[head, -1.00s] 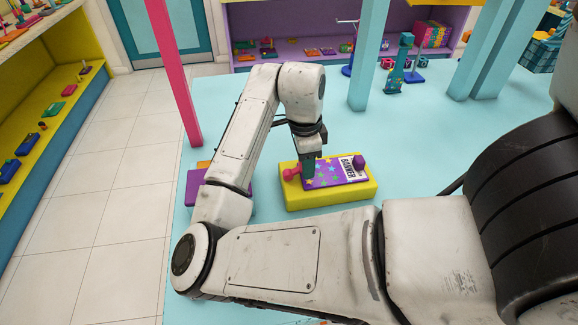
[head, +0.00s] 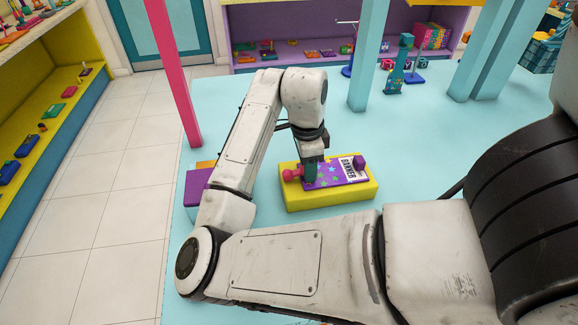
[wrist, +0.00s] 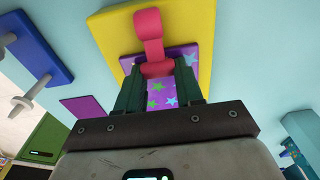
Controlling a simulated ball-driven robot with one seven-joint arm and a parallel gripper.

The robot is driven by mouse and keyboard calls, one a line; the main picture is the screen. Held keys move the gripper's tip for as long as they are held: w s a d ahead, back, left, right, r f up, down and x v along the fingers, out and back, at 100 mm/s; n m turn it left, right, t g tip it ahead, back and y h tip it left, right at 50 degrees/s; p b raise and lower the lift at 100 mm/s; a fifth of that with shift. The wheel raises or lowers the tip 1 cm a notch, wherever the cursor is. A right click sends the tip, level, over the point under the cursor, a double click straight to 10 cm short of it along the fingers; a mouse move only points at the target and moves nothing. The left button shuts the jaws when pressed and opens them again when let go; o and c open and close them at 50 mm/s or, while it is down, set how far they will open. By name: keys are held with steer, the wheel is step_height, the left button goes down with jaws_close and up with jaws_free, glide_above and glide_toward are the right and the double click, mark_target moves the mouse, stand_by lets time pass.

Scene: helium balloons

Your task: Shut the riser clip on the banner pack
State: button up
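The banner pack (head: 340,172) is purple with coloured stars and a white BANNER label, and lies on a yellow block (head: 335,198). A pink riser clip (head: 291,175) is at the pack's left end in the head view. In the wrist view the clip (wrist: 150,38) reaches from the pack (wrist: 165,95) out over the yellow block (wrist: 110,25); how far it is tilted is unclear. My gripper (head: 311,172) points down at the pack's left part, beside the clip. In the wrist view its two dark green fingers (wrist: 158,78) are apart, with the clip's near end and starred purple between them. Contact cannot be told.
A purple block (head: 198,182) is left of the yellow block, partly behind my arm. A pink post (head: 174,75) and blue posts (head: 369,55) stand farther back. The light blue surface (head: 430,150) right of the yellow block is clear.

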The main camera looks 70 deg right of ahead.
steer(key=o, duration=0.3)
steer(key=shift+f, duration=0.25)
steer(key=shift+o, duration=0.3)
steer(key=shift+r, duration=0.1)
steer(key=shift+w+a+r+p, duration=0.1)
steer(key=shift+w+r+p, duration=0.05)
steer(key=shift+r+p, duration=1.7)
steer(key=shift+r, duration=0.15)
step_height(320, 180, up, 4)
steer(key=p, duration=0.3)
steer(key=shift+w, duration=0.1)
steer(key=shift+a, duration=0.1)
